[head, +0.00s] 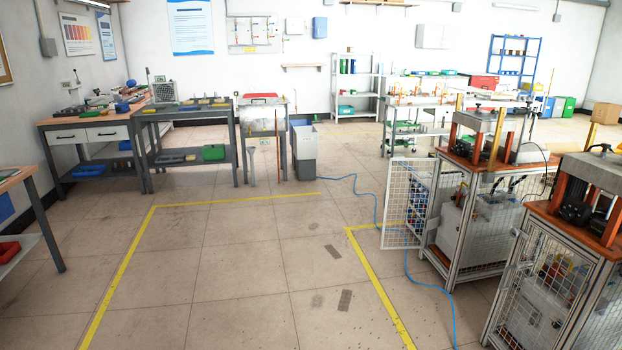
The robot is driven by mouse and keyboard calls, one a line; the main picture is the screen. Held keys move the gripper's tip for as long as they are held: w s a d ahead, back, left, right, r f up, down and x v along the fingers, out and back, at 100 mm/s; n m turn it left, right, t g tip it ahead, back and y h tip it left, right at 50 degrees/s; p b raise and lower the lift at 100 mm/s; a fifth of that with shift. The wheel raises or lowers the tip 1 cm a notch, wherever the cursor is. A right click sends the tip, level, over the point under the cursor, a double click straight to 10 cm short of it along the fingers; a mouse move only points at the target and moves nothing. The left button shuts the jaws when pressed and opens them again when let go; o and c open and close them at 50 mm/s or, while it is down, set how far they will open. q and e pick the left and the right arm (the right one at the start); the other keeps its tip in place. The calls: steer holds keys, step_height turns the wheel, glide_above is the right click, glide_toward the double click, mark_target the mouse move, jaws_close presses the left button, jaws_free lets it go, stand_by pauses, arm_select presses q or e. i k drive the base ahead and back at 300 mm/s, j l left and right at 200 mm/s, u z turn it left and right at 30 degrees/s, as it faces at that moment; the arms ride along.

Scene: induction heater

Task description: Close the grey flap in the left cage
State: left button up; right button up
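The left cage (431,251) is an aluminium-framed machine stand with a wooden top, at the right of the head view. A pale grey mesh flap (403,203) stands swung open at its left side, out over the floor. Grey boxes (452,228) show inside the cage. A second cage (493,322) stands nearer, at the right edge, with a mesh front panel (545,275). I cannot tell whether that panel is fully shut. Neither of my grippers is in view.
A blue hose (377,205) runs over the floor past the open flap and in front of the left cage. Yellow lines (135,240) mark the floor. The middle floor (240,260) is clear. Workbenches (185,112) stand at the back left, and shelves (355,85) at the back.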

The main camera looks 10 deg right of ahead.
mark_target(434, 223)
steer(key=i+u, duration=0.3)
steer(key=i, duration=2.55)
steer(key=i+z, duration=0.4)
steer(key=i+j+z, duration=0.25)
steer(key=i+z, duration=0.15)
steer(key=i+j+z, duration=0.65)
steer(key=z, duration=0.15)
steer(key=i+j+z, duration=0.15)
steer(key=j+z, duration=0.2)
steer(key=i+j+z, duration=0.15)
steer(key=j+z, duration=0.25)
steer(key=i+j+z, duration=0.1)
steer(key=j+z, duration=0.7)
steer(key=j, duration=0.4)
steer(key=i+l+z, duration=0.1)
steer(key=i+l, duration=0.2)
steer(key=i+l+z, duration=0.15)
steer(key=i, duration=0.3)
steer(key=i+l+z, duration=0.1)
steer(key=i+l, duration=0.15)
steer(key=i, duration=0.15)
steer(key=i+l+z, duration=0.1)
steer(key=i, duration=0.3)
steer(key=l, duration=0.1)
